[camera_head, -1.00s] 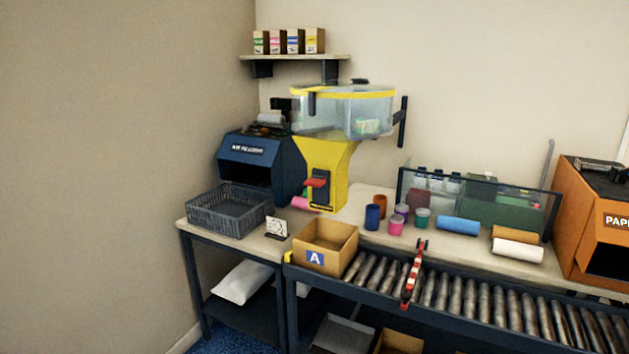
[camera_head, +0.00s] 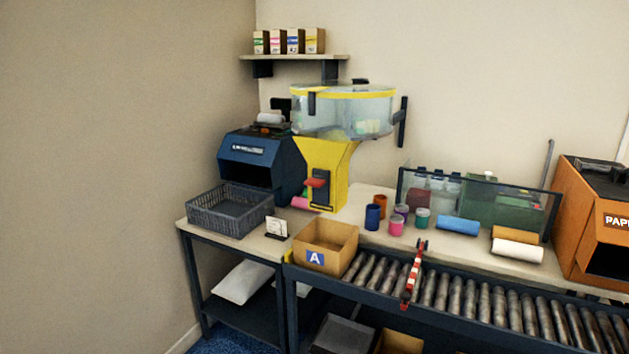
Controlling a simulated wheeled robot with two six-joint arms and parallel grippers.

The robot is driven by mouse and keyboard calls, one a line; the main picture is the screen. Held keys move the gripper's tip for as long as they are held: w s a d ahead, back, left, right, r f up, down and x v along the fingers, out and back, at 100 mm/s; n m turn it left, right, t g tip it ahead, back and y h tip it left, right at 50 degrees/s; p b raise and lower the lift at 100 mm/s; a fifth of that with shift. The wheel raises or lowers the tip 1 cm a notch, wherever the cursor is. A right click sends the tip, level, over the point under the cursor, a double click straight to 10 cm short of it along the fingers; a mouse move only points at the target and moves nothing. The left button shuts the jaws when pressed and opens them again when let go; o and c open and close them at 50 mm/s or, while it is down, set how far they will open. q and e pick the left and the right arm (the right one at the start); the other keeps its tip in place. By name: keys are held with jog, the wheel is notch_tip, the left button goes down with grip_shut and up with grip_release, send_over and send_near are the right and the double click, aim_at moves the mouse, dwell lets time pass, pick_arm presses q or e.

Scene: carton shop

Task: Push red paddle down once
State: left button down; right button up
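The red paddle (camera_head: 315,182) sticks out from the dark panel on the front of the yellow dispenser (camera_head: 335,160). The dispenser has a clear hopper (camera_head: 345,115) with a yellow rim on top and a few pale pieces inside. An open carton marked A (camera_head: 326,247) stands below and in front of the dispenser, at the left end of the roller conveyor. Neither of my grippers shows in the head view.
A grey basket (camera_head: 229,210) and a small sign (camera_head: 277,228) stand left of the carton. A blue machine (camera_head: 262,165) is behind the basket. A red-and-white striped bar (camera_head: 413,273) lies across the roller conveyor (camera_head: 480,297). Cups and rolls (camera_head: 457,225) sit behind it.

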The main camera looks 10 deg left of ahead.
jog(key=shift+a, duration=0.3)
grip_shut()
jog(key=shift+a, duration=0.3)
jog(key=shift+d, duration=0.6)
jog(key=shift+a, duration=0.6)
